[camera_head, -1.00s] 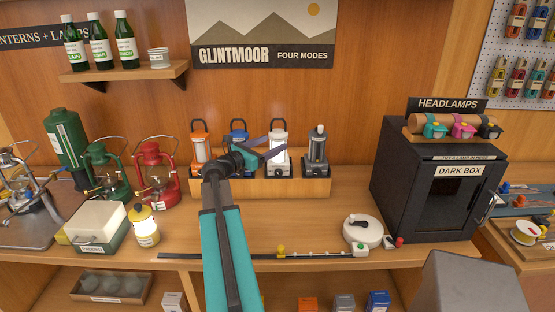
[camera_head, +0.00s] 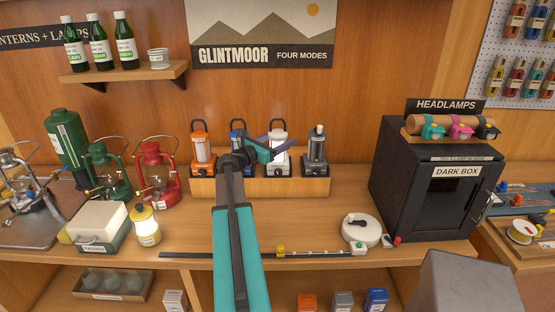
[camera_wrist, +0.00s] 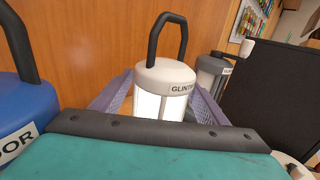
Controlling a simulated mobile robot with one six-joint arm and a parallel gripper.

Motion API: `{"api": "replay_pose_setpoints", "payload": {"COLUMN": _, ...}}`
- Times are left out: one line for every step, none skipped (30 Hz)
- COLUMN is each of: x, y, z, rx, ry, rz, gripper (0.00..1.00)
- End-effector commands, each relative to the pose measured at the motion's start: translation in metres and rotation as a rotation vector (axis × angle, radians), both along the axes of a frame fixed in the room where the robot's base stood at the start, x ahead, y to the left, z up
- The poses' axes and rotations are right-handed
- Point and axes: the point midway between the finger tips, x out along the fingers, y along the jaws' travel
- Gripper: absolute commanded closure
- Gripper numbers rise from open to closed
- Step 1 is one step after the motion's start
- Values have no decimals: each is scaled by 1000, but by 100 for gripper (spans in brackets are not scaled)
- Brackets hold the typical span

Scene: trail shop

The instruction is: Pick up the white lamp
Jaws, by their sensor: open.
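The white lamp (camera_head: 278,138) stands upright in the wooden display tray (camera_head: 262,187), between a blue lamp (camera_head: 238,133) and a dark grey lamp (camera_head: 315,152). It has a black loop handle on top. My gripper (camera_head: 276,147) is open at the white lamp, and part of it covers the lamp's body in the head view. In the wrist view the white lamp (camera_wrist: 165,74) is between my two purple fingers, one on each side of it. I cannot tell whether they touch it. The lamp's lower part is hidden behind my gripper's teal body.
An orange lamp (camera_head: 202,148) stands at the tray's left end. The dark box (camera_head: 425,190) is to the right, with headlamps on it. Red and green lanterns stand to the left.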

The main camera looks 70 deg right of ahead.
Motion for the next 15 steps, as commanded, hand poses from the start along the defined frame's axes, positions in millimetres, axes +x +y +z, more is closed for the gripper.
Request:
{"api": "replay_pose_setpoints", "payload": {"x": -2, "y": -7, "z": 2, "rx": 0, "ry": 1, "rz": -1, "gripper": 32}}
{"api": "replay_pose_setpoints", "payload": {"x": -3, "y": -10, "z": 1, "rx": 0, "ry": 1, "rz": -1, "gripper": 32}}
{"api": "replay_pose_setpoints", "payload": {"x": -4, "y": -14, "z": 1, "rx": 1, "ry": 1, "rz": -1, "gripper": 32}}
{"api": "replay_pose_setpoints", "payload": {"x": -5, "y": -16, "z": 1, "rx": 1, "ry": 1, "rz": 0, "gripper": 32}}
{"api": "replay_pose_setpoints", "payload": {"x": -6, "y": -18, "z": 1, "rx": 1, "ry": 1, "rz": 0, "gripper": 32}}
{"api": "replay_pose_setpoints", "payload": {"x": -7, "y": -19, "z": 1, "rx": 0, "ry": 1, "rz": 0, "gripper": 32}}
{"api": "replay_pose_setpoints", "payload": {"x": -7, "y": -20, "z": 0, "rx": 0, "ry": 1, "rz": 1, "gripper": 32}}
{"api": "replay_pose_setpoints", "payload": {"x": -8, "y": -21, "z": 0, "rx": 0, "ry": 1, "rz": 1, "gripper": 32}}
{"api": "replay_pose_setpoints", "payload": {"x": -8, "y": -21, "z": 0, "rx": 0, "ry": 0, "rz": 1, "gripper": 32}}
{"api": "replay_pose_setpoints", "payload": {"x": -8, "y": -21, "z": 0, "rx": 0, "ry": 0, "rz": 1, "gripper": 32}}
{"api": "replay_pose_setpoints", "payload": {"x": -8, "y": -21, "z": 0, "rx": 0, "ry": 0, "rz": 2, "gripper": 32}}
{"api": "replay_pose_setpoints", "payload": {"x": -8, "y": -21, "z": 0, "rx": 0, "ry": 0, "rz": 2, "gripper": 32}}
{"api": "replay_pose_setpoints", "payload": {"x": -8, "y": -21, "z": 0, "rx": 0, "ry": 0, "rz": 2, "gripper": 32}}
{"api": "replay_pose_setpoints", "payload": {"x": -8, "y": -21, "z": 0, "rx": 0, "ry": 0, "rz": 2, "gripper": 32}}
{"api": "replay_pose_setpoints", "payload": {"x": -8, "y": -21, "z": 0, "rx": 0, "ry": 0, "rz": 2, "gripper": 32}}
